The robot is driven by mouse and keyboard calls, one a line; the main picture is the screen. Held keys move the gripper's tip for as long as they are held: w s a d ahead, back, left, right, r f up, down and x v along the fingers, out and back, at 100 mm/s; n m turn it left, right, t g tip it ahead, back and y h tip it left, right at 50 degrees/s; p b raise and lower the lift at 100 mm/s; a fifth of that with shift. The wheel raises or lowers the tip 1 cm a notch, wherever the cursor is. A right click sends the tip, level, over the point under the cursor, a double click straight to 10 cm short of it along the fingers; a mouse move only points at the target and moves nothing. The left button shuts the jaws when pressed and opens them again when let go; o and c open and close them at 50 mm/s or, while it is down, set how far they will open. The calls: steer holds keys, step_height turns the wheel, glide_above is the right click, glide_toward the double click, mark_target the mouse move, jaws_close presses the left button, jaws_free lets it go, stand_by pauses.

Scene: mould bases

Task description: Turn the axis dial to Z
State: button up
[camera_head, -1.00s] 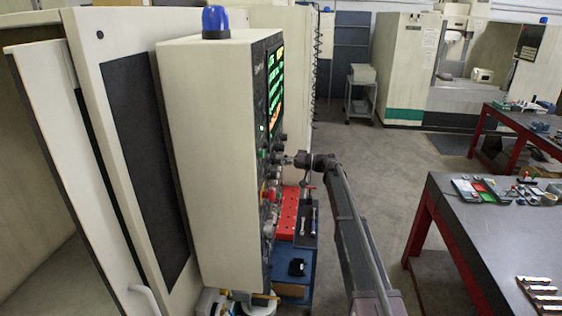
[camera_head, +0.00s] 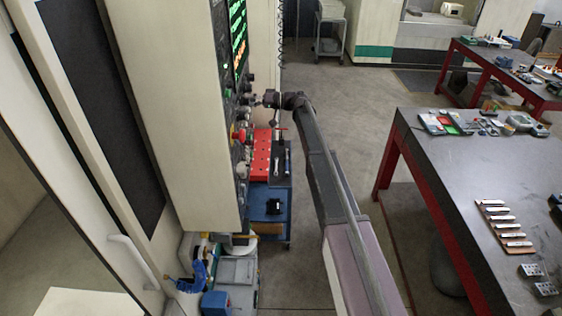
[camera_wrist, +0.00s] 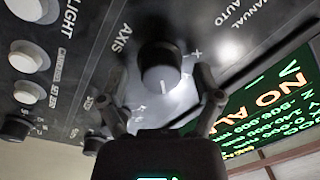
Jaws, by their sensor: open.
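The axis dial (camera_wrist: 160,68) is a dark round knob with a white pointer line, on the grey control panel (camera_wrist: 85,45) beside the printed word AXIS. The pointer line points toward the bottom of the wrist view. An X mark shows to the dial's right; the other position marks are hidden or unreadable. My gripper (camera_wrist: 158,88) is open, with one finger to each side of the dial. I cannot tell whether either finger touches it. In the head view my gripper (camera_head: 262,98) is at the panel's side face, too small to show the dial.
White push buttons (camera_wrist: 28,57) and smaller knobs sit left of the dial. A lit screen (camera_wrist: 255,115) is at right. In the head view a red emergency button (camera_head: 238,135) is below my gripper, and a blue cart (camera_head: 270,200) stands under it. A workbench (camera_head: 440,170) is at right.

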steer(key=n, duration=0.4)
steer(key=shift+r, duration=0.1)
steer(key=n+p, duration=0.1)
steer(key=n, duration=0.3)
steer(key=shift+n+h, duration=0.3)
steer(key=shift+n, duration=0.1)
steer(key=d, duration=1.4)
steer(key=s+f+m+h+b, duration=0.3)
steer(key=s+f+b, duration=0.4)
steer(key=f, duration=0.5)
steer(key=s+f+m+h+b, duration=0.4)
steer(key=s+f+b, duration=0.3)
steer(key=f, duration=0.5)
steer(key=shift+s+d+f, duration=0.2)
steer(key=shift+s+f, duration=0.2)
steer(key=shift+s, duration=0.65)
